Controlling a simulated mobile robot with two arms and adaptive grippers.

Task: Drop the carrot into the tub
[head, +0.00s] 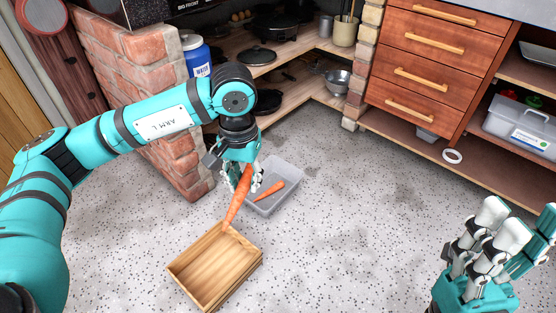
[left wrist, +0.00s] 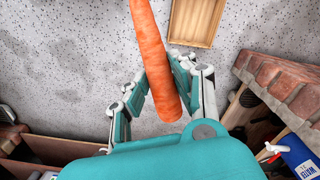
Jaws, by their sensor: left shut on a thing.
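My left gripper (head: 241,178) is shut on an orange carrot (head: 237,203), which hangs down at a tilt above the floor. In the left wrist view the carrot (left wrist: 153,50) runs between the fingers (left wrist: 158,88) and beyond them. The clear plastic tub (head: 286,195) is on the floor just right of and behind the held carrot. A second, smaller carrot (head: 269,191) shows within the tub's outline. My right gripper (head: 510,228) is open and empty at the lower right, far from the tub.
A shallow wooden tray (head: 215,265) lies in front of the tub; the held carrot's lower end overlaps its far edge in the head view. A brick plinth (head: 135,75) stands at the left. Wooden drawers (head: 427,48) and shelves stand behind. The floor at centre right is clear.

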